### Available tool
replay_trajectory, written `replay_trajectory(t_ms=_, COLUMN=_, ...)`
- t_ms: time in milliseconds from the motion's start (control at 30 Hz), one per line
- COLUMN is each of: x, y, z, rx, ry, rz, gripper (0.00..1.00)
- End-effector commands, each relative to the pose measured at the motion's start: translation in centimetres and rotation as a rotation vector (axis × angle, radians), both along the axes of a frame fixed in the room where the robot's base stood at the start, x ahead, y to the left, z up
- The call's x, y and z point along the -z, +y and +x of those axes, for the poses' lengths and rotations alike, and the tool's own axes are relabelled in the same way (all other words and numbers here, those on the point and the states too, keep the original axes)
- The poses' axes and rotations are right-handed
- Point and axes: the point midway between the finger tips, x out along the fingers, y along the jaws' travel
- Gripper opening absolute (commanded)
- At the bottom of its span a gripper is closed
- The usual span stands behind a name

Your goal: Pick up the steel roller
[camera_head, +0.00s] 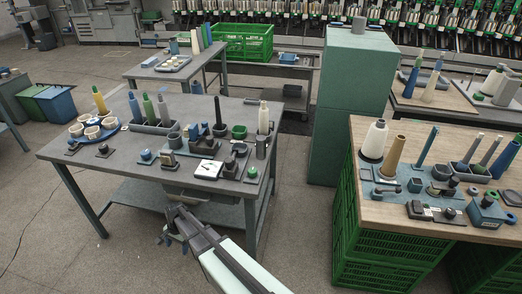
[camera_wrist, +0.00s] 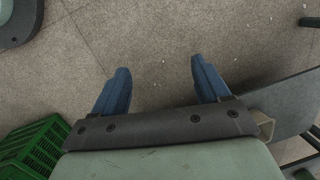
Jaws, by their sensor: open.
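My gripper (camera_head: 172,228) is in front of the near edge of the left table, low beside its lower shelf. In the wrist view its two blue fingers (camera_wrist: 160,88) are spread wide with only bare floor between them. I cannot pick out the steel roller with certainty. A grey cylinder (camera_head: 261,147) stands at the right end of the left table (camera_head: 75,168).
Green crates (camera_head: 375,258) support the right table; one green crate also shows in the wrist view (camera_wrist: 30,150). A green cabinet (camera_head: 345,105) stands behind. Floor between the tables is clear.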

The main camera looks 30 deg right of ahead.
Motion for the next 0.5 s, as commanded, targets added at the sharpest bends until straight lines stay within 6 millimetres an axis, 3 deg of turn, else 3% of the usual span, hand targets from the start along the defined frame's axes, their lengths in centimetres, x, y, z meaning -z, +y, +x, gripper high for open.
replay_trajectory(t_ms=33, x=-1.4, y=0.9, z=2.8, rx=0.039, ry=-0.024, rz=0.012, gripper=0.75)
replay_trajectory(t_ms=300, x=-10.5, y=5.2, z=13.6, rx=0.283, ry=-0.112, rz=0.106, gripper=0.75)
replay_trajectory(t_ms=500, x=-16.8, y=7.8, z=19.1, rx=0.42, ry=-0.148, rz=0.179, gripper=0.75)
